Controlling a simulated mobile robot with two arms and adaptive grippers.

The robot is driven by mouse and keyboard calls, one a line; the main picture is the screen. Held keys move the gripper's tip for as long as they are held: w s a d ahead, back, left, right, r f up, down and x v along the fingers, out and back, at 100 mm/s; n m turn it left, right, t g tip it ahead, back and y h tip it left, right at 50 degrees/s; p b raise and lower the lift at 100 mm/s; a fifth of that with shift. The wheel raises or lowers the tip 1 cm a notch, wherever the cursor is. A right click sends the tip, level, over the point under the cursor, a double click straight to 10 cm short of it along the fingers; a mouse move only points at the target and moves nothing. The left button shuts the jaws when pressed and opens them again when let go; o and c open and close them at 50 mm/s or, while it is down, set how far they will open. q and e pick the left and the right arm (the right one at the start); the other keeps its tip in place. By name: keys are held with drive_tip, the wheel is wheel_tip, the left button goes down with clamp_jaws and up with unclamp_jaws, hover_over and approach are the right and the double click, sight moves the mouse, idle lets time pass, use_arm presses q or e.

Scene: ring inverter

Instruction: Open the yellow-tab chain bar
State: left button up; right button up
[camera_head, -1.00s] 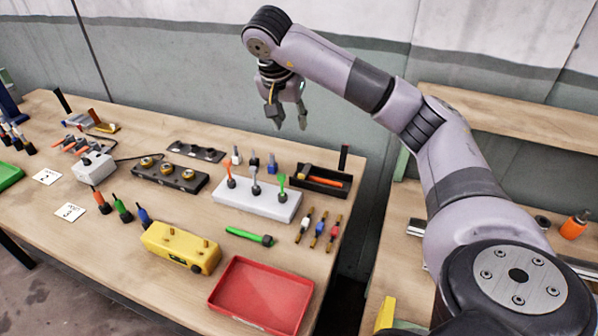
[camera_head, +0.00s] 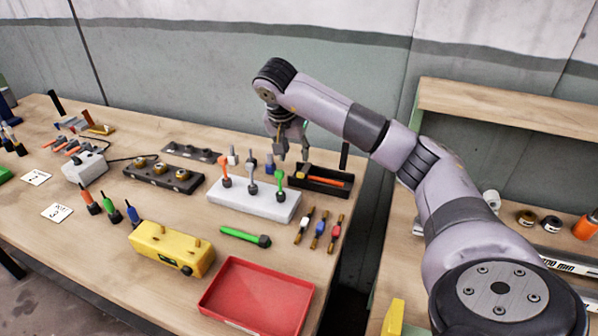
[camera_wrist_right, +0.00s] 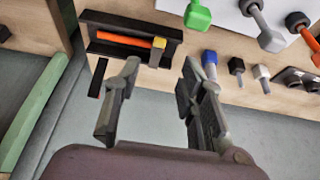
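A black holder (camera_head: 328,188) lies at the back right of the table, with an orange bar (camera_head: 325,180) and a yellow tab (camera_head: 303,170) at its left end. In the right wrist view the orange bar (camera_wrist_right: 125,39) lies along the holder, and the yellow tab (camera_wrist_right: 157,52) stands across its right end. My right gripper (camera_head: 294,157) is open and empty above the back of the table, near the yellow-tab end. In the right wrist view its fingers (camera_wrist_right: 161,64) are wide apart, with the tab beyond the gap. My left gripper is out of view.
A white block (camera_head: 225,212) with red, grey and green handles stands left of the holder. Small blue and white pegs (camera_head: 269,163) stand behind it. A dark post (camera_head: 344,156) rises near the table's back edge. A red tray (camera_head: 258,297) is in front.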

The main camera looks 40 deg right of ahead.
sight(300, 174)
drive_tip(key=x, duration=0.9)
drive_tip(key=shift+f+p, duration=0.25)
drive_tip(key=shift+p, duration=0.1)
drive_tip(key=shift+c, duration=0.2)
clamp_jaws()
